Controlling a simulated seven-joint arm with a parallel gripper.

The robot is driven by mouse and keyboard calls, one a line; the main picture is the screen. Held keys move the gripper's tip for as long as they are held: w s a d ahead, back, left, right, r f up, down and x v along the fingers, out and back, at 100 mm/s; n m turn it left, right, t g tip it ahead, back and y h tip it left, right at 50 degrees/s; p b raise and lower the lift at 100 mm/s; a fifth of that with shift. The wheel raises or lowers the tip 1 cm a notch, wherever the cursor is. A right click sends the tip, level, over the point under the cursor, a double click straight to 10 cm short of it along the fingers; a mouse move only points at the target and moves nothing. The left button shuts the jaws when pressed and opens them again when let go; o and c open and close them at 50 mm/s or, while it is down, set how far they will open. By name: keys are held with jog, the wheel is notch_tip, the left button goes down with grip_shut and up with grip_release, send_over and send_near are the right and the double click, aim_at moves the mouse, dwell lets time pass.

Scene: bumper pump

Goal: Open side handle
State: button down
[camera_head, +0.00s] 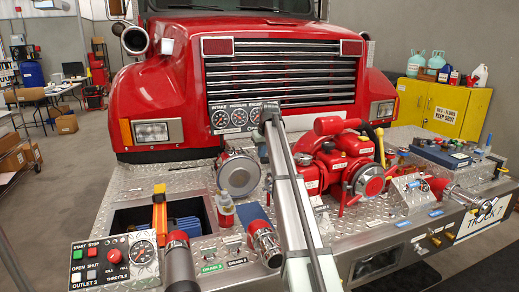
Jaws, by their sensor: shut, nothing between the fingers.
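The red pump (345,160) sits on the bumper deck, right of my arm, with red knobs and a round metal cap (369,181). A yellow-topped lever (380,143) stands upright just to its right. A red and chrome side fitting (440,187) lies farther right, with a dark-and-metal end (485,209) near the bumper's right edge. No label marks which part is the side handle. My arm rises from the bottom centre and crosses in front of the grille and the pump's left side. My gripper cannot be made out; the arm hides that area.
An orange upright part (159,212) stands by an open deck well at left. A control panel (113,261), a dark red-topped cylinder (180,262) and a red-and-metal fitting (264,243) line the front. A blue box (440,155) lies at right. The tread plate (375,215) before the pump has bare patches.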

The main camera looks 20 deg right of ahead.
jog(key=s+d+n+y, duration=0.1)
jog(key=s+d+n, duration=0.2)
jog(key=s+d, duration=0.3)
jog(key=s+d+n+y, duration=0.1)
jog(key=s+d, duration=0.5)
jog(key=s, duration=0.7)
jog(key=shift+d+n+g, duration=0.2)
jog(key=shift+n+g, duration=0.1)
jog(key=shift+n, duration=0.6)
jog(key=shift+d, duration=0.1)
jog(key=w+a+r, duration=0.2)
jog(key=a, duration=0.2)
jog(key=w+d+v, duration=0.1)
jog(key=v, duration=0.7)
jog(key=shift+r, duration=0.4)
